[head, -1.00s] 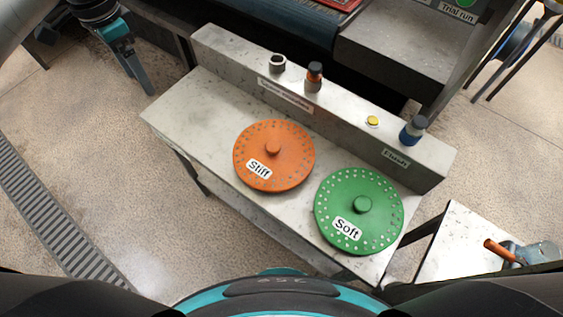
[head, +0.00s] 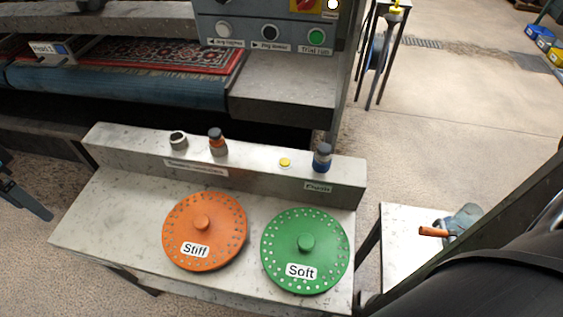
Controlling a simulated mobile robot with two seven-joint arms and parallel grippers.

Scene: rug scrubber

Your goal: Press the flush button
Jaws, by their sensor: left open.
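A small yellow button (head: 285,162) sits on top of the grey raised ledge (head: 130,148) at the back of the bench. A sign (head: 317,187) that seems to read "Flush" is on the ledge's front face, below and right of the button. A blue bottle-like piece with a dark top (head: 322,158) stands just right of the button. My left gripper (head: 28,200) is at the far left edge, partly cut off, open and well away from the button. Nothing shows in it. My right gripper is out of view; a dark arm part of mine fills the lower right.
An orange "Stiff" disc (head: 180,225) and a green "Soft" disc (head: 330,240) lie on the bench. An empty ring (head: 178,141) and an orange dark-topped piece (head: 217,143) stand on the ledge. Behind are a machine panel (head: 260,15) and rug (head: 150,55). A tool (head: 433,232) lies right.

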